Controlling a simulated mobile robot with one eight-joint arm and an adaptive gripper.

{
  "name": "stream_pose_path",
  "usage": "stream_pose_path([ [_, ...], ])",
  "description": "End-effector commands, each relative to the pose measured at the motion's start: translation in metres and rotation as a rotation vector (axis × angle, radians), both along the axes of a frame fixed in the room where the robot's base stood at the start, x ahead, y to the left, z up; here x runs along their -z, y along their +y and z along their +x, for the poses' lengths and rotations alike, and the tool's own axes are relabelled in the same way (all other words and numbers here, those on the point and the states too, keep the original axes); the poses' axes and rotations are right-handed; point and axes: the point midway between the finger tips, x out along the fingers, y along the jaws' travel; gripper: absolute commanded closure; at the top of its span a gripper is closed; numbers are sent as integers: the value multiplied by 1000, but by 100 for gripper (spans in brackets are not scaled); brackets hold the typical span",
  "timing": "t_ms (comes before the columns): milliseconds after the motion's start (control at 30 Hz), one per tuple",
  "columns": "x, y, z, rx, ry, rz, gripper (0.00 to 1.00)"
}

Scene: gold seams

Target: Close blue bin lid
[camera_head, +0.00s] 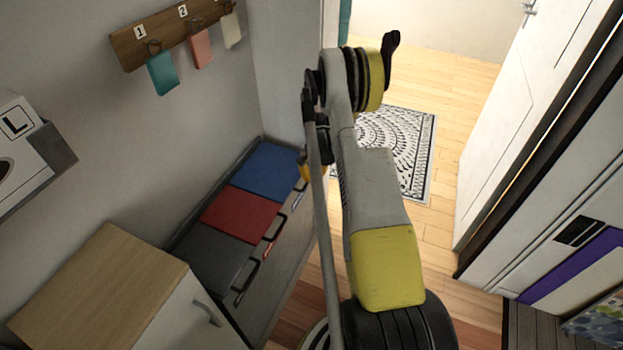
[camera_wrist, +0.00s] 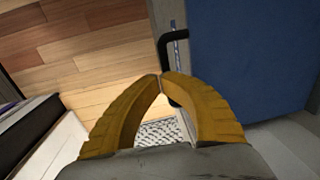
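The blue bin lid (camera_head: 268,172) is the farthest in a row of lids along the left wall. It looks level with the red lid beside it, so it appears down. In the wrist view, the blue lid (camera_wrist: 250,55) fills the upper right, with a black handle (camera_wrist: 166,42) at its left edge. My gripper (camera_wrist: 162,76) has its yellow fingertips together, with nothing visible between them. The right fingertip overlaps the handle in the picture; I cannot tell whether they touch. In the head view, my gripper (camera_head: 304,172) is mostly hidden behind my arm, at the lid's right edge.
A red lid (camera_head: 240,214) and a dark grey lid (camera_head: 208,258) follow toward me. A wooden-topped cabinet (camera_head: 100,285) stands at lower left. A patterned mat (camera_head: 400,145) lies on the open floor beyond my arm. A white door (camera_head: 515,110) stands at right.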

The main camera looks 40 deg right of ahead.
Motion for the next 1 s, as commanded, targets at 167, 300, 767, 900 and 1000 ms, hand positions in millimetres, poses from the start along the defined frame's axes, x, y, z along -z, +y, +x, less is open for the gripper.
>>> stream_pose_path([
  [167, -12, 0, 0, -1, 1, 0, 100],
  [300, -42, 0, 2, -4, 0, 0, 100],
  [767, -131, -7, -14, -5, 0, 0, 100],
  [900, -138, -8, -16, -5, 0, 0, 100],
  [1000, -138, -8, -16, -5, 0, 0, 100],
])
